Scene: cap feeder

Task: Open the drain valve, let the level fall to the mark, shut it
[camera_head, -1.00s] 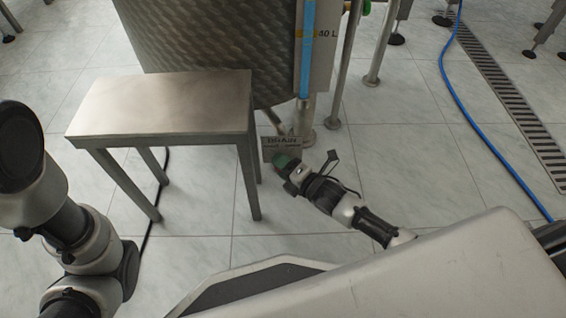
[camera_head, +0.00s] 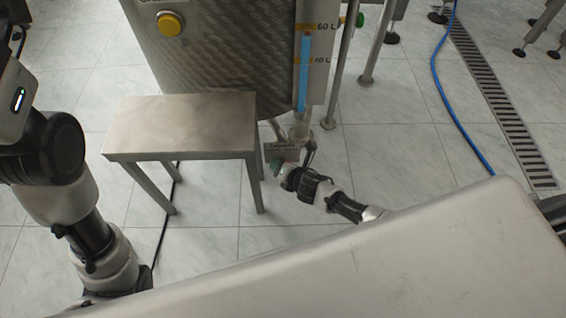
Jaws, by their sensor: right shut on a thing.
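The tank (camera_head: 215,60) stands at the top middle with a sight tube (camera_head: 304,75) on its right side. The blue column in the tube tops out just below the 60 L mark (camera_head: 322,27) and well above the 40 L mark (camera_head: 320,60). The drain sign (camera_head: 283,152) hangs by the outlet under the tank. My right gripper (camera_head: 283,173) is shut on the green drain valve handle (camera_head: 276,167); its fingers largely hide the handle. My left gripper (camera_head: 12,38) is cut off at the upper left edge, and its fingers cannot be made out.
A steel stool (camera_head: 180,125) stands left of the valve, close to my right gripper. A yellow button (camera_head: 171,24) is on the tank front. A blue hose (camera_head: 445,95) and a floor drain grate (camera_head: 495,105) lie at the right. Tiled floor between them is clear.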

